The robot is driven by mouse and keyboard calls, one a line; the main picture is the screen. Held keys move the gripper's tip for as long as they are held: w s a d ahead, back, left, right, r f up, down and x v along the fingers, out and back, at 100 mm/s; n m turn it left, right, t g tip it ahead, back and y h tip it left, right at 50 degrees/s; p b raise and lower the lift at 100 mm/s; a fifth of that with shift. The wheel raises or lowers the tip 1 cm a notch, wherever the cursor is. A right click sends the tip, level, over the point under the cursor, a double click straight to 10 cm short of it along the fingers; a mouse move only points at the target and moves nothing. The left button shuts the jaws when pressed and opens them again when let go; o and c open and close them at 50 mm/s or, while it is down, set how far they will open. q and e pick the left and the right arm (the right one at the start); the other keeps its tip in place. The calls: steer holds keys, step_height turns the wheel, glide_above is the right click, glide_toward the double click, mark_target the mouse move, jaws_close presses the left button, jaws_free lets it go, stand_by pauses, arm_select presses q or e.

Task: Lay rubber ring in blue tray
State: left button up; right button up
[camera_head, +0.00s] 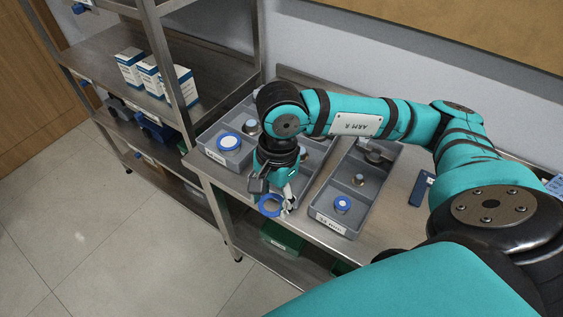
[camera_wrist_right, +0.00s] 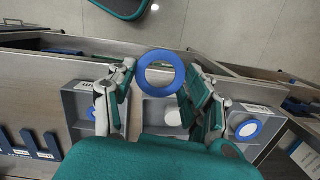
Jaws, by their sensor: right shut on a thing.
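The rubber ring (camera_head: 270,205) is a blue ring with an open middle. My right gripper (camera_head: 284,204) is shut on it and holds it near the front edge of the metal table, over the grey bins' front ends. In the right wrist view the ring (camera_wrist_right: 140,73) sits between the fingertips, its hole showing the floor and table edge. A dark blue container (camera_head: 152,128) stands on the shelf rack at the left; I cannot tell whether it is the blue tray. My left gripper is not in view.
Grey divided bins (camera_head: 324,226) on the table hold metal parts and blue-rimmed white discs (camera_head: 229,142). White boxes (camera_head: 129,68) stand on the left rack. Green bins (camera_head: 283,236) sit under the table.

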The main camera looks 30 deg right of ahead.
steer(key=m, duration=0.5)
steer(key=s+f+m+t, duration=0.1)
steer(key=m, duration=0.5)
steer(key=s+m+h, duration=0.1)
steer(key=m, duration=0.5)
steer(key=shift+f+t, duration=0.2)
steer(key=shift+t, duration=0.2)
steer(key=m, duration=0.4)
steer(key=shift+s+f+m, duration=0.15)
steer(key=shift+s+m, duration=0.1)
steer(key=shift+m, duration=0.05)
steer(key=m, duration=0.4)
steer(key=s+m+h, duration=0.1)
steer(key=m, duration=0.8)
steer(key=shift+s+d+f+g+h, duration=0.2)
steer(key=shift+f+g+h, duration=0.1)
steer(key=shift+g, duration=0.1)
